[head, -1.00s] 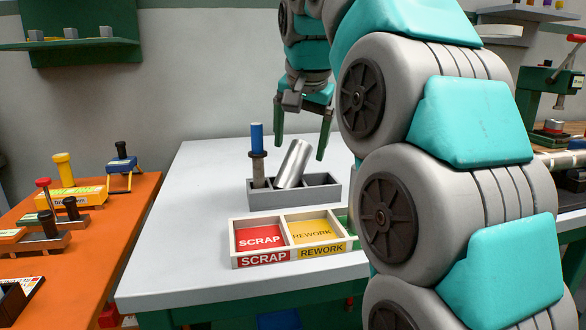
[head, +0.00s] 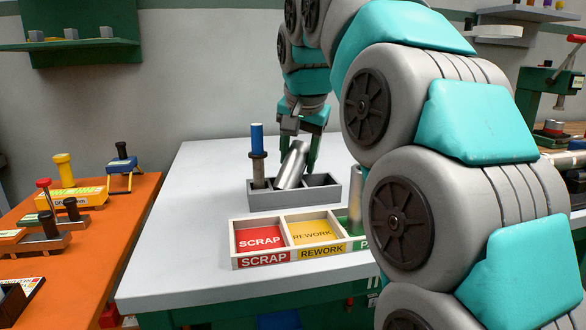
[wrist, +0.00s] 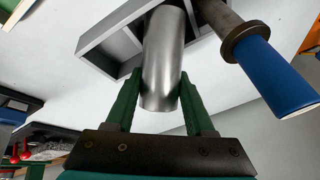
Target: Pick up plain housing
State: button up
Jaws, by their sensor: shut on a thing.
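The plain housing (head: 293,164) is a smooth silver cylinder, leaning tilted in the grey compartment tray (head: 296,196) on the white table. It shows large in the wrist view (wrist: 164,60), its lower end inside the tray. My gripper (head: 303,150) has come down on it from above and behind. In the wrist view the green fingers (wrist: 162,86) lie along both sides of the housing, shut on it near its upper end. In the head view the housing partly hides the fingers.
A blue-handled tool with a dark collar (head: 257,150) stands in the tray's left compartment, close beside the housing. In front is a sorting box with SCRAP (head: 262,240) and REWORK (head: 313,234) bins. Another silver cylinder (head: 355,213) stands at its right bin, partly behind my arm. An orange bench (head: 90,240) is left.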

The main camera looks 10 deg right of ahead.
grip_shut()
jog(key=shift+r, duration=0.15)
dwell(0.4)
